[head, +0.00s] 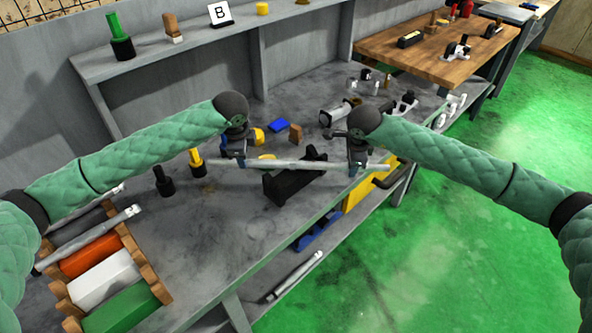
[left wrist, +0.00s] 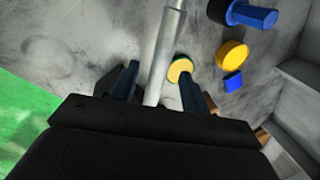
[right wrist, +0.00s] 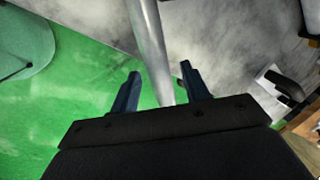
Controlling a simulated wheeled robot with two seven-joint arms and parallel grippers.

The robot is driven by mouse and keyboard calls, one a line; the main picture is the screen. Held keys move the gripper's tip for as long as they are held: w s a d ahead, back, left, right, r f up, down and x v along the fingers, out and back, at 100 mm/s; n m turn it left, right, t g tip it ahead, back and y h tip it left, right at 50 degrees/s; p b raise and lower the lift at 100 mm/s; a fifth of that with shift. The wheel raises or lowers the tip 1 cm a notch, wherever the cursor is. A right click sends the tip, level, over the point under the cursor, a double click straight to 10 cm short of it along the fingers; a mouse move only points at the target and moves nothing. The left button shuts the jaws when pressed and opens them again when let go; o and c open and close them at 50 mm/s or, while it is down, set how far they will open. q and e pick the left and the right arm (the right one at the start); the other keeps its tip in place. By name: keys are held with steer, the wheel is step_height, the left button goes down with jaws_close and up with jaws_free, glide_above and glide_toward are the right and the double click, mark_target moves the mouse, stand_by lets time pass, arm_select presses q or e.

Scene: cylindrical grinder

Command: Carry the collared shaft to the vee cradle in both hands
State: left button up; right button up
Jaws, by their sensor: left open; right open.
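The grey metal shaft (head: 285,164) with a stepped end lies roughly level, crossing over the black vee cradle (head: 290,186) on the bench. I cannot tell whether it rests fully in the vees. My left gripper (head: 238,160) is at its left part, open, with the shaft passing between its fingers in the left wrist view (left wrist: 158,85). My right gripper (head: 357,166) is at its right end, open, with the shaft between its fingers in the right wrist view (right wrist: 163,88). Contact with the fingers cannot be made out.
A wooden rack (head: 150,275) with coloured blocks and another shaft (head: 90,238) stands at the left. Yellow and black tools (head: 196,162), a blue block (head: 279,125) and a brown block (head: 295,132) are near the cradle. Green floor (head: 440,260) is clear at right.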

steer(key=shift+r, duration=0.1)
arm_select(q)
steer(key=v, duration=0.7)
steer(key=shift+r, duration=0.2)
arm_select(e)
steer(key=v, duration=1.1)
steer(key=shift+r, duration=0.4)
steer(key=shift+s, duration=0.15)
